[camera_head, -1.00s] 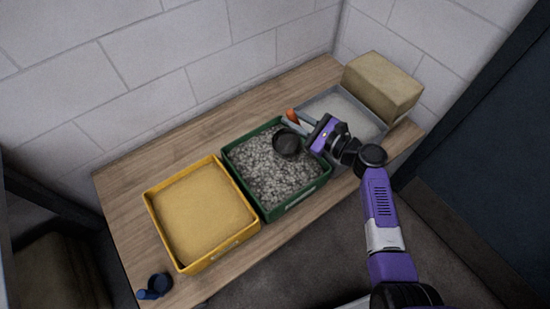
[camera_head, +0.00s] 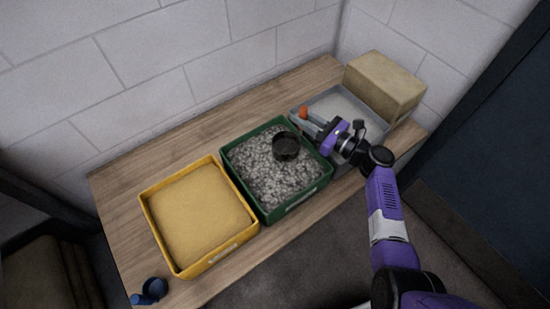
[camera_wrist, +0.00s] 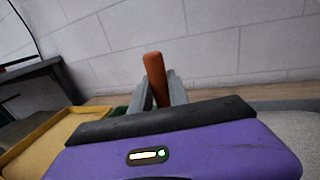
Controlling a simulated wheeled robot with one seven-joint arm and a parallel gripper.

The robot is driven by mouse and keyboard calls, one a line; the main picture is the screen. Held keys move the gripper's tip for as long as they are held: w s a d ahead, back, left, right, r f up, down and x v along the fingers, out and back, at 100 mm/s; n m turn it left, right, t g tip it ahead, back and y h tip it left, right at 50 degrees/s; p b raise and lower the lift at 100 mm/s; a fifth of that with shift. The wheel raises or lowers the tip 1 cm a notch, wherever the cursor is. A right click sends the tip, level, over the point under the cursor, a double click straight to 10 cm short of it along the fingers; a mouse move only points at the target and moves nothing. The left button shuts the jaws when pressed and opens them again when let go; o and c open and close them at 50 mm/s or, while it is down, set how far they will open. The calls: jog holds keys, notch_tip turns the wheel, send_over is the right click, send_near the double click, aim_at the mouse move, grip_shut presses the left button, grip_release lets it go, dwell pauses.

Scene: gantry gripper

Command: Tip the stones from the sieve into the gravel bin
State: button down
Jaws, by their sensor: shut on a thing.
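My gripper (camera_head: 313,120) is shut on an orange-brown handle (camera_head: 303,111), which stands up between the fingers in the wrist view (camera_wrist: 155,78). The sieve (camera_head: 286,147), a round dark pan, shows over the grey stones of the green gravel bin (camera_head: 263,212), near its right back part. The join between handle and pan is not clear. I cannot tell how far the pan is tilted, whether it touches the stones, or whether stones lie in it. The pan is hidden in the wrist view. My gripper is to the right of the pan, over the grey tray's left side.
A yellow bin (camera_head: 154,236) of sand stands left of the green bin. A grey tray (camera_head: 378,137) with pale fill stands to the right, with a tan block (camera_head: 385,85) behind it. A blue cup-like thing (camera_head: 153,289) lies at the table's front left. Bare wood shows along the back.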

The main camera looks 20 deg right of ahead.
aim_at(304, 108)
jog(key=shift+r+p, duration=2.35)
jog(key=shift+r, duration=0.25)
jog(key=shift+f, duration=0.1)
